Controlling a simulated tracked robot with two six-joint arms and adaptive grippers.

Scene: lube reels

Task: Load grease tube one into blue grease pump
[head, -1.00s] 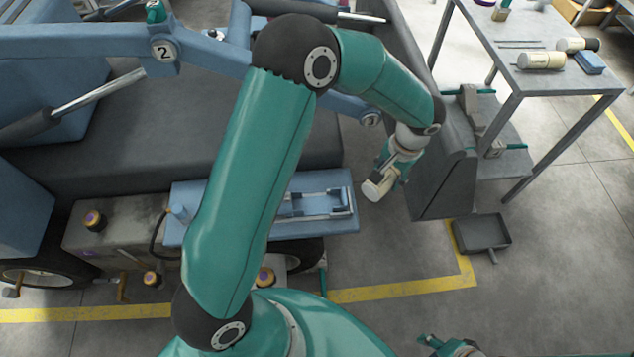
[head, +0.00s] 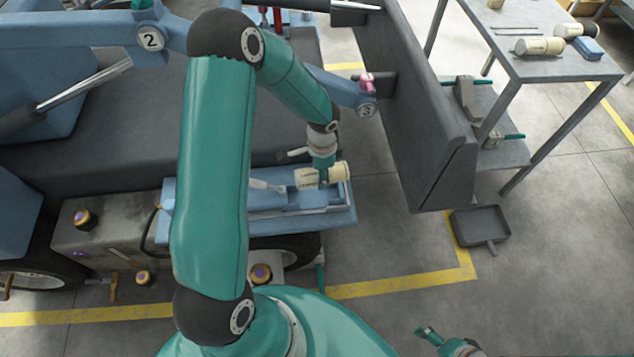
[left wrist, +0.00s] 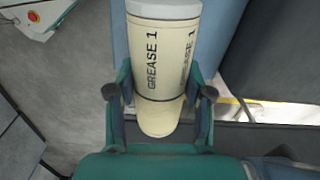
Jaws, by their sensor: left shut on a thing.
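Grease tube one (head: 308,179) is a cream cylinder, and its "GREASE 1" print reads clearly in the left wrist view (left wrist: 165,60). My left gripper (head: 323,177) is shut around it, with one finger on each side in the left wrist view (left wrist: 160,95). The tube lies roughly level in the head view, over the right part of the blue grease pump (head: 300,227). I cannot tell whether it touches the pump. The pump's open cradle is partly hidden by my arm and the tube. My right gripper (head: 432,335) is low at the bottom edge, its jaw opening unclear.
A dark upright panel (head: 405,110) stands right of the pump. A grey table (head: 540,70) at the upper right holds other tubes (head: 540,46) and a blue block (head: 587,48). A dark tray (head: 482,225) lies on the floor. Numbered blue arms (head: 100,30) cross the upper left.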

